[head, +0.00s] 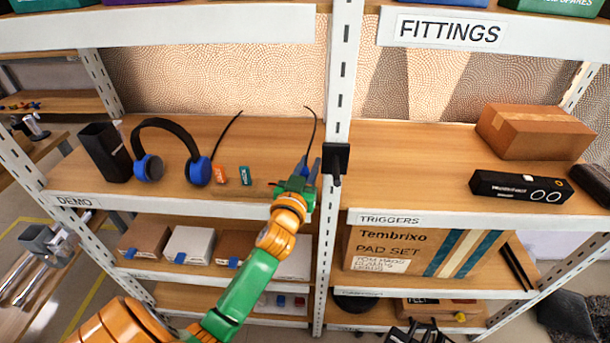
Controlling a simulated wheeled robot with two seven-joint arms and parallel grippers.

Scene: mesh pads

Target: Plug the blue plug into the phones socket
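My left gripper (307,171) is at the front part of the demo shelf (140,194), beside the white upright. Its two bluish fingers point up and away from me; I cannot tell whether anything is between them. A thin dark cable (313,125) rises behind the fingers. No blue plug can be made out clearly; the gripper may hide it. An orange block (220,175) and a teal block (245,175) with small unreadable lettering stand left of the gripper. I cannot tell which is the phones socket. My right gripper is not in view.
Black headphones with blue cups (172,148) and a black box (104,151) stand left of the blocks. Another dark cable (226,134) rises behind them. A white upright (341,80) with a black bracket (336,160) is close right of my gripper. Bare shelf lies between teal block and gripper.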

